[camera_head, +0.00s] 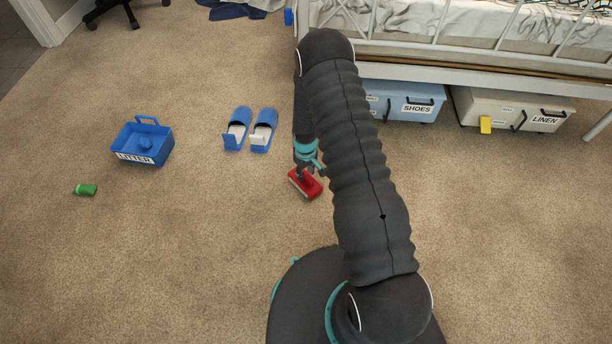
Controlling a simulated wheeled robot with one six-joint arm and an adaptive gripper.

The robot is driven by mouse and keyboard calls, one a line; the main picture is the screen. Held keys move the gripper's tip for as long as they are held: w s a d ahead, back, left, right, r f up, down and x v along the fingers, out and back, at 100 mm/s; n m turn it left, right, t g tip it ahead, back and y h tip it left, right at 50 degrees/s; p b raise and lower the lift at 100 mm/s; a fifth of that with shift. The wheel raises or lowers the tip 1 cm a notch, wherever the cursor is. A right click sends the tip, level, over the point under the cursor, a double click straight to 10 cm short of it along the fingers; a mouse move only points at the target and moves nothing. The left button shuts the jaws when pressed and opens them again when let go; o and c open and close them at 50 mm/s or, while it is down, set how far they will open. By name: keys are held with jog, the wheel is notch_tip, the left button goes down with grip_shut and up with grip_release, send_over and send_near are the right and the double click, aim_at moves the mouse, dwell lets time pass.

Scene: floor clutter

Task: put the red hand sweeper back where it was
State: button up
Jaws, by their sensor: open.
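The red hand sweeper (301,187) lies on the carpet near the middle of the view, left of my arm. It has a pale strip along its front edge. My gripper (312,172) is open and right over the sweeper, pointing down at it. I cannot tell whether the fingers touch the sweeper. Part of the sweeper's top is hidden by my gripper.
Blue slippers (250,130) stand behind and left of the sweeper. A blue LITTER box (130,158) and a green cylinder (86,189) are further left. Blue SHOES (400,88) and beige LINEN (480,108) bins sit under the bed (450,68). Carpet at front left is clear.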

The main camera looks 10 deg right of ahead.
jog(key=s+r+m+t, duration=0.1)
jog(key=s+r, duration=0.2)
jog(key=r, duration=1.7)
jog(key=s+r+m+t, duration=0.1)
jog(key=s+r+t, duration=0.15)
jog(key=r, duration=1.65)
jog(key=s+r+m+t, duration=0.1)
jog(key=s+r, duration=0.6)
jog(key=s, duration=0.5)
jog(key=s+r+m+t, duration=0.1)
jog(key=s+r+m, duration=0.1)
jog(key=s+r, duration=0.6)
jog(key=s, duration=0.5)
jog(key=shift+r+p, duration=0.3)
jog(key=shift+r+p, duration=1.2)
jog(key=shift+r, duration=0.05)
